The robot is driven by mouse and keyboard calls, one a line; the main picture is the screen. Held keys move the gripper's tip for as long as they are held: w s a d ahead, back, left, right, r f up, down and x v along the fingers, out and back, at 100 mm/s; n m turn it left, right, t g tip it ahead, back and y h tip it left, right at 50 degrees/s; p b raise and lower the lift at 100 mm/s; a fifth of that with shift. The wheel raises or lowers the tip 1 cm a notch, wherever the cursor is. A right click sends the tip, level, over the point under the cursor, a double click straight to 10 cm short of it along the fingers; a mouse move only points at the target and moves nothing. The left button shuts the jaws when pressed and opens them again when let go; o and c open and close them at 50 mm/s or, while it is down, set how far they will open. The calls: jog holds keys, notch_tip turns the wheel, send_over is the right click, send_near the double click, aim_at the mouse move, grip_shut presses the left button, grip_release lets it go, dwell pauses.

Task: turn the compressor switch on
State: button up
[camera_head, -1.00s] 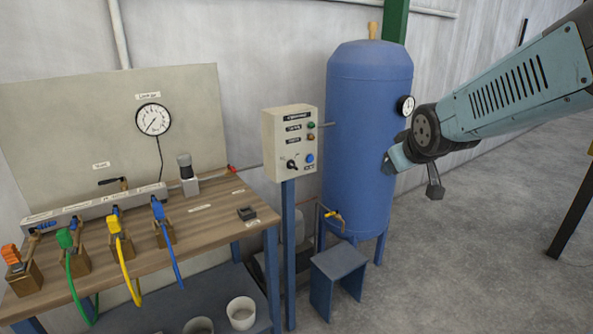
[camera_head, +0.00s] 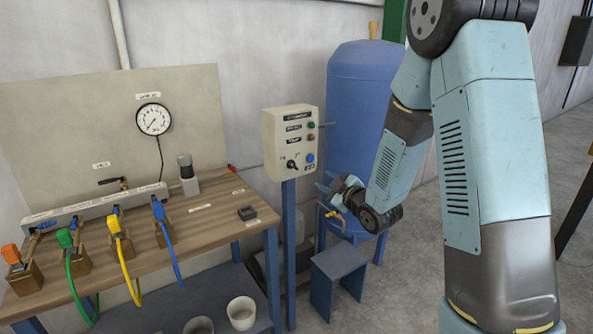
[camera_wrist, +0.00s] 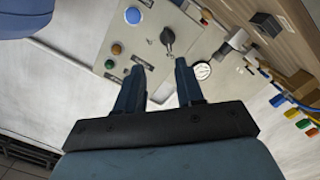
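The control box (camera_head: 273,140) is cream coloured and stands on a blue post. Its black rotary switch (camera_head: 292,164) sits low on the front, left of a blue button (camera_head: 310,158). The switch also shows in the wrist view (camera_wrist: 168,40), beyond my fingertips and closer to the right finger. My gripper (camera_head: 326,190) is to the right of the box and a little lower in the head view. In the wrist view my gripper (camera_wrist: 158,72) has its two fingers apart with nothing between them. It faces the panel and does not touch the switch.
The blue tank (camera_head: 350,110) stands behind my arm. A wooden bench (camera_head: 205,225) with coloured hoses and a gauge (camera_head: 153,119) is at the left. A small blue-grey stool (camera_head: 340,262) is below the gripper. Open floor lies around the stool.

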aim_at(294, 167)
jog(key=shift+n+y, duration=0.4)
jog(key=shift+y, duration=0.2)
jog(key=x, duration=0.9)
jog(key=a+f+x, duration=0.1)
jog(key=x, duration=0.4)
jog(key=shift+s, duration=0.2)
grip_shut()
